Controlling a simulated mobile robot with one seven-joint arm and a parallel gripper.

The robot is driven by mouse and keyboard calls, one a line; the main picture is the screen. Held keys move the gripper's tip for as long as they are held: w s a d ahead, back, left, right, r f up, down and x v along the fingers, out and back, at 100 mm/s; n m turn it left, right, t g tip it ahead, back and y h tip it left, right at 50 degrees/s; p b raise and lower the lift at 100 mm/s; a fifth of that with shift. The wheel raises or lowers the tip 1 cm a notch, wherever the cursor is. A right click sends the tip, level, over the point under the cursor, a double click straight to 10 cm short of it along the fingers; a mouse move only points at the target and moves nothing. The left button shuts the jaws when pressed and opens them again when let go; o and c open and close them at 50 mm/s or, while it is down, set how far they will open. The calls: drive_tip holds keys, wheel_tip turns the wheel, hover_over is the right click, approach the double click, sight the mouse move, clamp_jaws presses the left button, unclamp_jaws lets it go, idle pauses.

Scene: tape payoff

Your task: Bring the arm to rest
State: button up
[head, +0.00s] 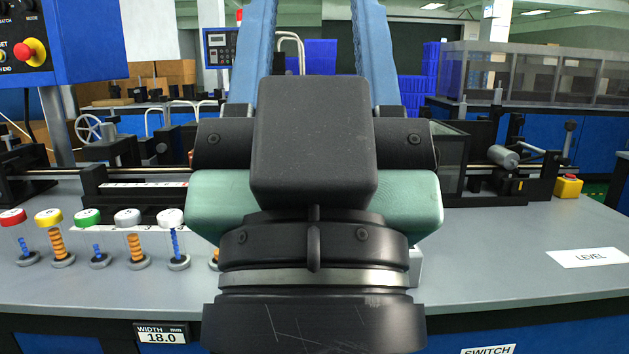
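My gripper (315,30) fills the middle of the head view and points upward. Its round black wrist, with a silver ring, is at the bottom. Above it are a dark block, green housing parts and two long blue fingers. The fingers stand well apart with nothing visible between them, and their tips run past the top edge. The gripper hides the middle of the grey bench (490,252). I cannot tell how far above or in front of the bench it is.
Red (12,216), yellow (48,218), green (88,218) and white (170,217) caps stand over springs at left. A control box with a red knob (31,51) is upper left. A yellow box (568,187) and the LEVEL label (588,257) are right. The bench's right part is mostly clear.

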wheel_tip(320, 180, up, 34)
drive_tip(key=p, duration=3.1)
drive_tip(key=shift+f+p, duration=0.2)
drive_tip(key=shift+p, duration=0.2)
